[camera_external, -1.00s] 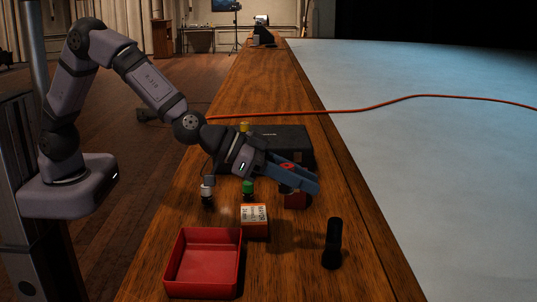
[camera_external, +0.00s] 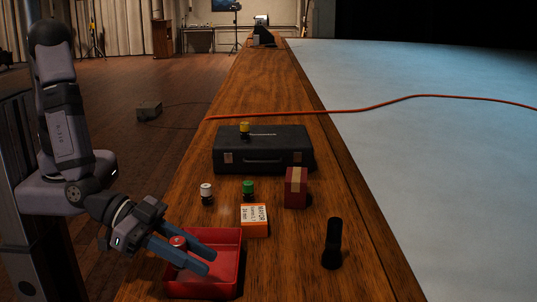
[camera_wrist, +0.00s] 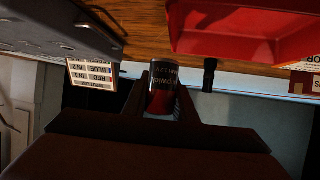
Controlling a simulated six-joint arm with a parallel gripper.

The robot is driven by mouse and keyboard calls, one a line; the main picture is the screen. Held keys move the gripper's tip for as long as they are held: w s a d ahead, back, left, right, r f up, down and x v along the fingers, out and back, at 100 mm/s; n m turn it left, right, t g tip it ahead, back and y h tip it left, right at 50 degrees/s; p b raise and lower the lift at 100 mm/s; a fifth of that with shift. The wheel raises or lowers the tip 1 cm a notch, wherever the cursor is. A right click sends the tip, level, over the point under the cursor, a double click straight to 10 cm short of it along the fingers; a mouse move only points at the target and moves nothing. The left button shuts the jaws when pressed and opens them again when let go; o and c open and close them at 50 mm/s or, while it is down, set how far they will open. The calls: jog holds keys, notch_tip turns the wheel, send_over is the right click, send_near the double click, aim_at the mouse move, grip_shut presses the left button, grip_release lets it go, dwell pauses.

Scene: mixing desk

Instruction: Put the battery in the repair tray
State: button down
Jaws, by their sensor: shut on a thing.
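My gripper (camera_external: 211,262) is shut on the battery (camera_external: 178,241), a small cylinder with a red end. In the wrist view the battery (camera_wrist: 162,90) sits between the two fingers, with a dark lettered upper part and a red lower part. The repair tray (camera_external: 240,262) is an open red box at the front of the desk. The tray (camera_wrist: 240,45) is at upper right in the wrist view, apart from the battery. Height above the tray is unclear.
Behind the tray stand an orange-and-white box (camera_external: 254,220), white-topped (camera_external: 206,193) and green-topped (camera_external: 248,190) containers, and a red box (camera_external: 296,188). A black case (camera_external: 262,150) lies behind them. A black cylinder (camera_external: 332,244) stands right, with bare wood between it and the tray.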

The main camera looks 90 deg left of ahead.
jog(key=a+r+n+y, duration=0.2)
jog(key=a+n+y, duration=0.3)
jog(key=a, duration=0.6)
jog(key=shift+w+f+b, duration=0.1)
jog(key=shift+f+b, duration=0.45)
jog(key=shift+f, duration=4.6)
jog(key=shift+a+f, duration=0.1)
jog(key=shift+f, duration=0.1)
jog(key=c, duration=1.4)
grip_release()
jog(key=shift+c, duration=0.2)
